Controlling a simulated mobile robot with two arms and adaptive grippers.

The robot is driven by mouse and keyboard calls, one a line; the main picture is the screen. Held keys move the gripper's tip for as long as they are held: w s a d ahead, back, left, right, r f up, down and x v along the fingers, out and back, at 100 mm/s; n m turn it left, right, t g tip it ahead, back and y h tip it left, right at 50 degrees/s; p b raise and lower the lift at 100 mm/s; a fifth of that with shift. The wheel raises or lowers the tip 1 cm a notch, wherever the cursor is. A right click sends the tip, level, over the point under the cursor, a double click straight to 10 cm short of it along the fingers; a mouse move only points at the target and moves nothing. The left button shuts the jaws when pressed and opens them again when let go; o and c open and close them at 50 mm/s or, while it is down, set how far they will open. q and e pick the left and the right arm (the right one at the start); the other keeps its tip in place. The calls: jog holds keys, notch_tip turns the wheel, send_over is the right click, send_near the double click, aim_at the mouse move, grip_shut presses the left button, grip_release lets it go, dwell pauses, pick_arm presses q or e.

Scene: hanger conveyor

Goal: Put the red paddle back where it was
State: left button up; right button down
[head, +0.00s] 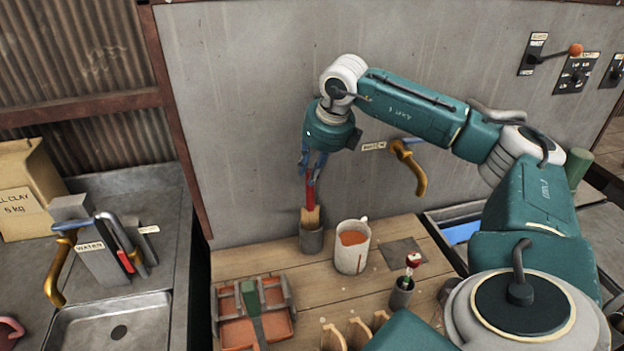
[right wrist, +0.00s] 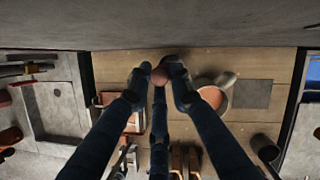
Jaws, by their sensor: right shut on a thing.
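The red paddle (head: 311,194) is upright, with a red handle and a wooden lower part. My right gripper (head: 313,172) is shut on the top of its handle. In the right wrist view the fingertips (right wrist: 160,74) close on the handle's rounded end. The paddle's wooden part is at the mouth of a small grey cup (head: 311,241) by the wall. Its lower end is hidden, seemingly inside the cup. My left gripper is not in view.
A white mug (head: 351,258) with orange contents stands just right of the cup. A dark holder (head: 401,294) with a red-topped tool and a partitioned tray (head: 226,331) are nearer. The grey wall (head: 240,120) is close behind; a sink (head: 120,325) is at left.

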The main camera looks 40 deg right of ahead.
aim_at(312, 204)
notch_tip(312, 204, down, 3)
jog(key=shift+s+f+p, duration=0.1)
jog(key=shift+s+p, duration=0.05)
jog(key=shift+p, duration=0.25)
jog(key=shift+f, duration=0.15)
jog(key=shift+f, duration=0.15)
jog(key=c, duration=1.6)
grip_release()
jog(key=shift+o, duration=0.2)
jog(key=shift+r, duration=0.3)
jog(key=b+v, duration=0.3)
jog(key=v, duration=0.8)
jog(key=shift+s+r+b, duration=0.15)
jog(key=shift+r+b, duration=0.15)
jog(key=shift+r, duration=0.1)
